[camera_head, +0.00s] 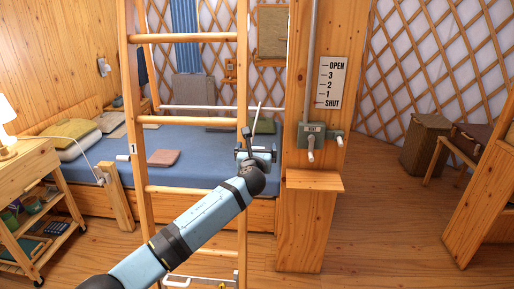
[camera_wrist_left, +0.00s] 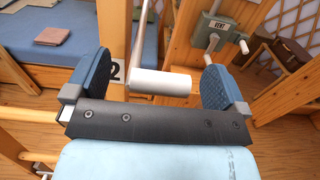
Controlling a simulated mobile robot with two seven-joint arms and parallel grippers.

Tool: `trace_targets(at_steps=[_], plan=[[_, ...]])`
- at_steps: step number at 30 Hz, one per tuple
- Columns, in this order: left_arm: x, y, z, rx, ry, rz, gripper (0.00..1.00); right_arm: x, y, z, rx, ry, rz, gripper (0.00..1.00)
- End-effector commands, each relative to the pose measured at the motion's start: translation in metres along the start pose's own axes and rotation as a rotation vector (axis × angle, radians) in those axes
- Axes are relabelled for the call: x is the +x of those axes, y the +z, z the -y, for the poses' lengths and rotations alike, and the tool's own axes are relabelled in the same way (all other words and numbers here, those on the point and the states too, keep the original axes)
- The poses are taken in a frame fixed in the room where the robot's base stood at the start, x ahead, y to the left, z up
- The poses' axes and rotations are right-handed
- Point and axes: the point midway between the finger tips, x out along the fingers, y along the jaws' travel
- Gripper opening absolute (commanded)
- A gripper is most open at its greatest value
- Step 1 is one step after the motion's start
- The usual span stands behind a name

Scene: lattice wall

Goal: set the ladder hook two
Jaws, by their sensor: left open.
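The wooden ladder (camera_head: 141,190) stands upright at left centre in the head view. Its left rail bears a label 1 beside a white handle (camera_head: 123,158), the hook one handle. In the left wrist view, the label 2 (camera_wrist_left: 115,69) is on a wooden rail, with the white hook two handle (camera_wrist_left: 160,82) beside it. A thin pale rod (camera_wrist_left: 144,35) rises from this handle's left end. My left gripper (camera_head: 258,150) is open at the right rail; in the wrist view its blue fingers (camera_wrist_left: 157,62) stand either side of the handle, with gaps visible. My right gripper is not in view.
A post right of the ladder carries a vent crank box (camera_head: 310,136) and an OPEN-to-SHUT scale (camera_head: 331,82). A shelf (camera_head: 314,180) juts below it. A blue bed (camera_head: 205,170) lies behind the ladder, a wooden cart (camera_head: 30,175) at left. Floor is clear at right centre.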

Motion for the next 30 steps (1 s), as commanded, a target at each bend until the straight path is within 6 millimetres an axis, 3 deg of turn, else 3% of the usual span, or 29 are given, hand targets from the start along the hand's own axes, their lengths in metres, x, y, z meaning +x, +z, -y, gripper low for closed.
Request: trace_targets(at_steps=[6,14,17,23,30], plan=[[0.015,-0.001,0.0,0.0,-0.001,-0.001,1.0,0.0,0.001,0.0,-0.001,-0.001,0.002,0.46],[0.016,0.0,0.0,-0.001,-0.001,-0.001,1.0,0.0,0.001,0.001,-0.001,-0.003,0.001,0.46],[0.016,-0.001,0.0,-0.001,-0.001,-0.001,0.82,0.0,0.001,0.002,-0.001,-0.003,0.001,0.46],[0.015,-0.001,0.0,-0.001,-0.001,-0.001,0.36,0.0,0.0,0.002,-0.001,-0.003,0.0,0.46],[0.015,-0.004,0.0,0.0,0.0,0.013,0.33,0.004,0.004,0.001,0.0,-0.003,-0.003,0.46]])
